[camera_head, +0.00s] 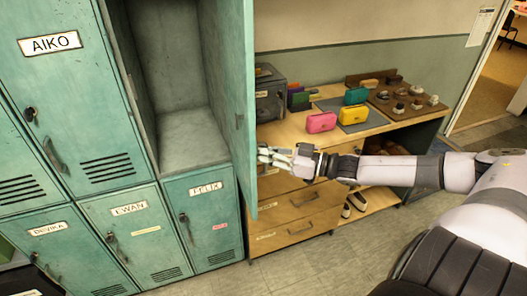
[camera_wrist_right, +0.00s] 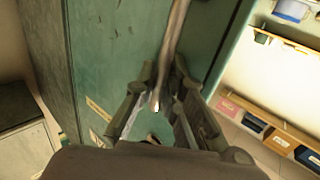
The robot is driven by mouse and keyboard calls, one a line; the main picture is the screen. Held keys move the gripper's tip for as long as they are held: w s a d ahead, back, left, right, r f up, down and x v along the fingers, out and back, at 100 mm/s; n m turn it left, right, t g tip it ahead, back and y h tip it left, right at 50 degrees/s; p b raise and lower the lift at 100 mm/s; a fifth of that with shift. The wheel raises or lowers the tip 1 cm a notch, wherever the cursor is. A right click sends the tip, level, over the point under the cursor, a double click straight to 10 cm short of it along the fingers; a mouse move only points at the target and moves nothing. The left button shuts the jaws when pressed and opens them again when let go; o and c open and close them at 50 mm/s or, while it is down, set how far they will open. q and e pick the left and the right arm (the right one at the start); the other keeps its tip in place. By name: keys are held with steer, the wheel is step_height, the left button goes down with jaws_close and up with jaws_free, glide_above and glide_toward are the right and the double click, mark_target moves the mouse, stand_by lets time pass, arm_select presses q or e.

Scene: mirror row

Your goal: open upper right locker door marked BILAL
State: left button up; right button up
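The upper right locker stands open, its empty grey compartment (camera_head: 180,70) showing in the head view. Its green door (camera_head: 232,80) is swung out to the right and seen from its inner side, so the name plate is hidden. My right gripper (camera_head: 274,155) is at the outer side of this door, near its lower part. In the right wrist view, a metal handle bar (camera_wrist_right: 172,40) on the green door face runs between the spread fingers of my right gripper (camera_wrist_right: 164,85). The fingers look apart, with no clear grip on the bar. My left gripper is out of view.
The AIKO locker (camera_head: 70,90) is shut on the left. Shut lower lockers, including EWAN (camera_head: 135,235) and one beside it (camera_head: 205,220), stand below. Right of the door is a wooden bench (camera_head: 290,130) with drawers, colourful purses and shoes. The floor in front is clear.

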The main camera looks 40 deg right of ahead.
steer(key=shift+o, duration=0.6)
steer(key=shift+s+r, duration=0.1)
steer(key=shift+s, duration=0.05)
steer(key=shift+d, duration=0.1)
steer(key=v, duration=1.2)
stand_by(0.4)
